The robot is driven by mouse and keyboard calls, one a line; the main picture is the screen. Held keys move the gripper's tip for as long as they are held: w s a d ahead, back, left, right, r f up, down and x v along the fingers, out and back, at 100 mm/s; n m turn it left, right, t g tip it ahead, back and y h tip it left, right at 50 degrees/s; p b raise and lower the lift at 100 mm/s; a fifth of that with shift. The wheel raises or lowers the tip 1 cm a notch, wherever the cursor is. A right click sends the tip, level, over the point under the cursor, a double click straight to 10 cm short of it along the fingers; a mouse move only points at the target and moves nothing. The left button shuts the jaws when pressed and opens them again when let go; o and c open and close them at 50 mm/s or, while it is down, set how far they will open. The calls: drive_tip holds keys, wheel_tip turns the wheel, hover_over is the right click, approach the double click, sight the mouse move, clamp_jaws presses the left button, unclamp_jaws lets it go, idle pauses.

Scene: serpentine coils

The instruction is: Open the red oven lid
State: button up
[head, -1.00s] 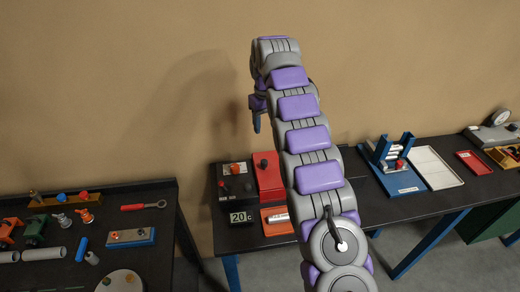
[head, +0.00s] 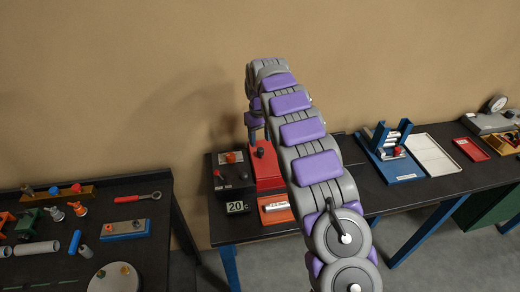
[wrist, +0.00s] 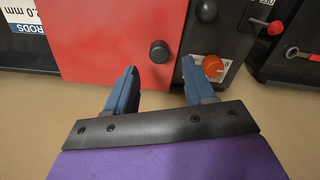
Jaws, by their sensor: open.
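The red oven lid (head: 267,174) is on the black table beside a dark control box (head: 233,178). In the wrist view the lid (wrist: 105,38) is a flat red panel with a black round knob (wrist: 159,51) near its edge. My gripper (head: 255,126) hangs over the lid's back part in the head view. In the wrist view its two blue fingers (wrist: 160,78) are apart and empty, with the knob showing between and just beyond the tips. I cannot tell the exact gap to the knob. My arm hides the lid's right side in the head view.
An orange dial (wrist: 213,67) on the control box sits close to one finger. An orange-red tray (head: 275,209) and a "20" display (head: 237,207) lie in front. A blue rack (head: 388,150) stands to the right. The wall is close behind.

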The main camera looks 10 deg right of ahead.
sight(260, 149)
drive_tip(key=shift+f, duration=2.7)
drive_tip(key=shift+c, duration=0.2)
clamp_jaws()
